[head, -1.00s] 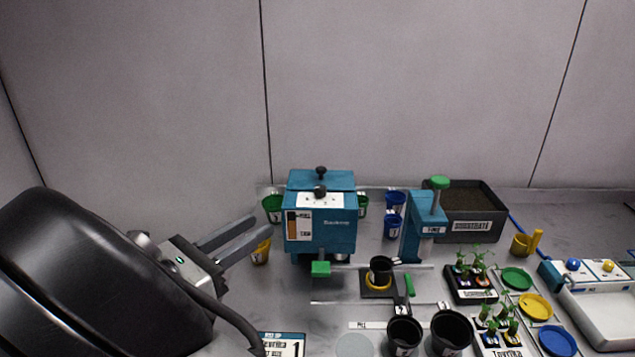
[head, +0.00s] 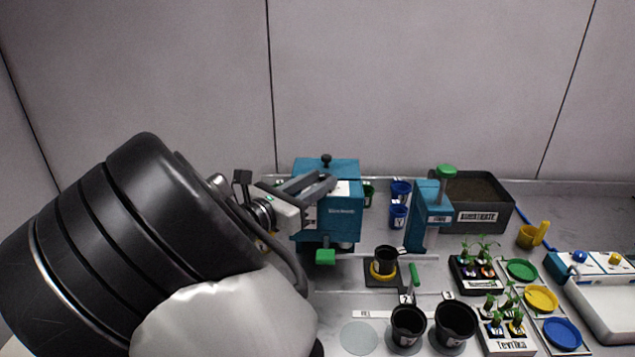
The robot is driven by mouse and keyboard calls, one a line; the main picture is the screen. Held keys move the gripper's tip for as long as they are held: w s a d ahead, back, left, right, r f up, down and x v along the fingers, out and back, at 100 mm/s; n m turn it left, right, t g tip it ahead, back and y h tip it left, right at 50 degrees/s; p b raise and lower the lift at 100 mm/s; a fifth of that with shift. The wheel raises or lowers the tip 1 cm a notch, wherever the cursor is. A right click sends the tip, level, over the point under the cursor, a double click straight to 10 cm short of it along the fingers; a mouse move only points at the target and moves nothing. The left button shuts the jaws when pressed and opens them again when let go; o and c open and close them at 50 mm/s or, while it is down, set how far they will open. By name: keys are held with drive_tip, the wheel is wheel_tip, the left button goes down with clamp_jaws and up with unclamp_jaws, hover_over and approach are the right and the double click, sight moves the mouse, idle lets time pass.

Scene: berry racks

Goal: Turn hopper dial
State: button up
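The hopper is a teal box (head: 343,211) at the back of the bench, with a black knob (head: 326,161) on its lid and a green lever (head: 325,257) low at its front. My gripper (head: 324,182) reaches from the left over the white dial panel (head: 343,188) on the hopper's upper front. The small black dial is hidden behind the fingers. I cannot tell whether the fingers are touching it or how far apart they are.
A teal press with a green knob (head: 446,171) stands right of the hopper, before the substrate bin (head: 478,217). A black cup (head: 386,259) stands in front. Two black pots (head: 408,324) (head: 454,322), seedling trays (head: 475,273) and coloured discs (head: 541,298) fill the front right.

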clamp_jaws()
drive_tip(key=shift+d, duration=0.1)
drive_tip(key=n+y, duration=0.1)
drive_tip(key=n+t+y, duration=0.1)
drive_tip(key=shift+s+d+t+y, duration=0.15)
drive_tip(key=shift+d+t+y, duration=0.1)
drive_tip(key=shift+t+y, duration=0.05)
drive_tip(key=n+t+y+b, duration=0.1)
drive_tip(key=y, duration=0.1)
drive_tip(key=d+n+y+b, duration=0.1)
drive_tip(key=n+y, duration=0.1)
drive_tip(key=shift+s+f+t, duration=0.1)
drive_tip(key=shift+f+t, duration=0.1)
drive_tip(key=shift+t, duration=0.2)
drive_tip(key=n+y+b, duration=0.2)
drive_tip(key=y, duration=0.1)
drive_tip(key=shift+d+y, duration=0.15)
drive_tip(key=shift+y, duration=0.25)
drive_tip(key=shift+r+n+y+b, duration=0.1)
drive_tip(key=shift+n+y+b, duration=0.3)
drive_tip(key=shift+y, duration=0.1)
drive_tip(key=shift+r, duration=0.1)
